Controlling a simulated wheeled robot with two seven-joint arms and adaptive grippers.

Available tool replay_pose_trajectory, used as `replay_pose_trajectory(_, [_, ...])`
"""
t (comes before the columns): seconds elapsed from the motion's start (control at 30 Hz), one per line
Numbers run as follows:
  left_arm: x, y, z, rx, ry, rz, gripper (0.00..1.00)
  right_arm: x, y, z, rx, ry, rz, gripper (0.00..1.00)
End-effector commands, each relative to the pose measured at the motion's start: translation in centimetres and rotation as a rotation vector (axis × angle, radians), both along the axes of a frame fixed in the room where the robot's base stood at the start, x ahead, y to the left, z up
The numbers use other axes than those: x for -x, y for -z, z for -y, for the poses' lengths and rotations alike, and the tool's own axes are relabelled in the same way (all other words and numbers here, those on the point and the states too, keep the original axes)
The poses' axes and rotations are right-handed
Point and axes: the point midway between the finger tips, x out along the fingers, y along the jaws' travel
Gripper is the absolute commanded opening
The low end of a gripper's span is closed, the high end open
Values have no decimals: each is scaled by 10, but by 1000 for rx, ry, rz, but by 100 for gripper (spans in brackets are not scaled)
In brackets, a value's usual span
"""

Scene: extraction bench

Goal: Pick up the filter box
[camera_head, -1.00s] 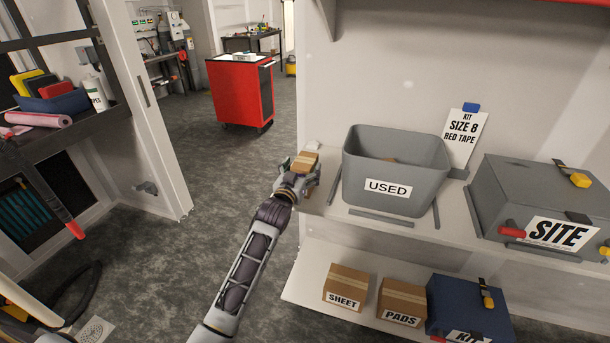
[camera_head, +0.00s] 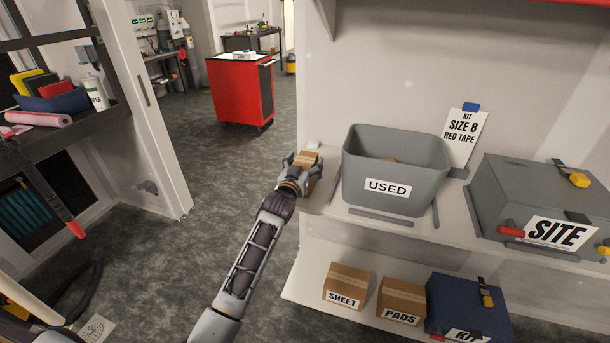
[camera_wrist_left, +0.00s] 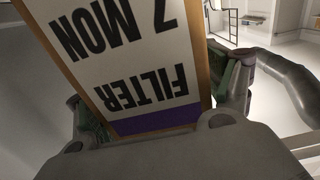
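The filter box (camera_head: 306,159) is a small brown carton at the left end of the upper shelf. In the left wrist view the filter box (camera_wrist_left: 130,60) fills the middle, its white label reading FILTER and 7 MON upside down, with a purple band. My left gripper (camera_head: 304,165) is around it, one finger on each side. In the wrist view the left gripper (camera_wrist_left: 155,100) has green-padded fingers very close to the box's sides; small gaps seem to remain, though firm contact is hard to judge. The box's underside is hidden. My right gripper is not in view.
A grey bin marked USED (camera_head: 395,170) stands right of the box on the shelf (camera_head: 340,212). Further right is a grey SITE case (camera_head: 545,195). Below are SHEET (camera_head: 346,287) and PADS (camera_head: 402,301) cartons and a blue case (camera_head: 470,305). Open floor lies left.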

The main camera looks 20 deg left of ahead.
Motion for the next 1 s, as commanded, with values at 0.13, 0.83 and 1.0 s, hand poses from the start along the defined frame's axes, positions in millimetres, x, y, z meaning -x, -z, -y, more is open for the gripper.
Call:
replay_pose_trajectory(0.13, [0, 0, 0, 0, 0, 0, 59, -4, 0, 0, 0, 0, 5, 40])
replay_pose_trajectory(0.83, [0, -6, 0, 0, 0, 2, 38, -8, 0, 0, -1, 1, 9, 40])
replay_pose_trajectory(1.0, [0, -22, 0, -1, 0, 4, 38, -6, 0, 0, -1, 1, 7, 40])
